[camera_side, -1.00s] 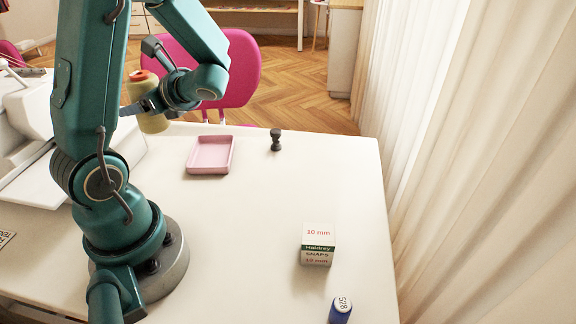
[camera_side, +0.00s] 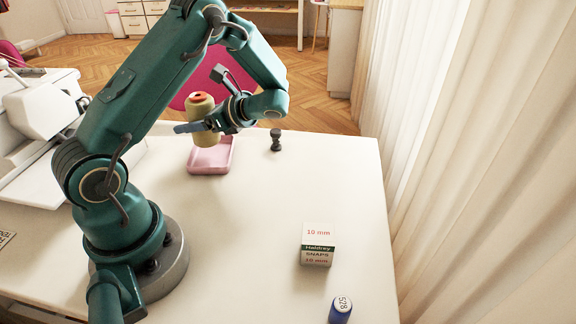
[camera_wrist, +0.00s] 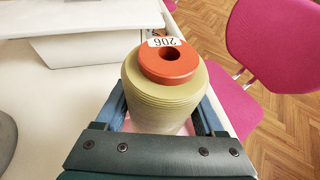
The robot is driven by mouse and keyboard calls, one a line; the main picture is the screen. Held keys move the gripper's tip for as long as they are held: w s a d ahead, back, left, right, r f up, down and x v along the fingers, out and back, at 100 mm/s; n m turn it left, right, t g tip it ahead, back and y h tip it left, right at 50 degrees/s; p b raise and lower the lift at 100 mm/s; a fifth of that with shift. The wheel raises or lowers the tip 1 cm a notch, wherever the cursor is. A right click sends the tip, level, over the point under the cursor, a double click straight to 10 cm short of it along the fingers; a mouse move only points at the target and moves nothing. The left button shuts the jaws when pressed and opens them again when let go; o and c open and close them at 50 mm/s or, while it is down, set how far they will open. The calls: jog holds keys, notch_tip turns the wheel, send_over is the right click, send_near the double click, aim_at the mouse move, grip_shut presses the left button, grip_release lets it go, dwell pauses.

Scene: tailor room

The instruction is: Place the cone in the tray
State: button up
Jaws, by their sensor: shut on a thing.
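The cone is a spool of olive-yellow thread (camera_side: 204,135) with an orange-red top; in the side view it is upright in front of and above the pink tray (camera_side: 224,163). My gripper (camera_side: 200,127) is shut on the cone around its middle. In the wrist view the cone (camera_wrist: 165,90) fills the centre between the blue fingers, with a white label reading 206 on its top. The tray lies flat on the white table; the cone hides part of its far left side. A little pink shows below the cone in the wrist view.
A small dark grey peg-like object (camera_side: 276,140) stands right of the tray. A snaps box (camera_side: 317,245) and a blue spool (camera_side: 340,311) are at the front right. A white machine (camera_side: 35,125) stands at the left. A pink chair (camera_wrist: 285,45) is beyond the table (camera_side: 255,215).

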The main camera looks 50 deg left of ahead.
aim_at(200, 136)
jog(key=shift+w+f, duration=0.15)
jog(key=shift+f, duration=1.95)
jog(key=shift+f, duration=0.1)
jog(key=o, duration=1.5)
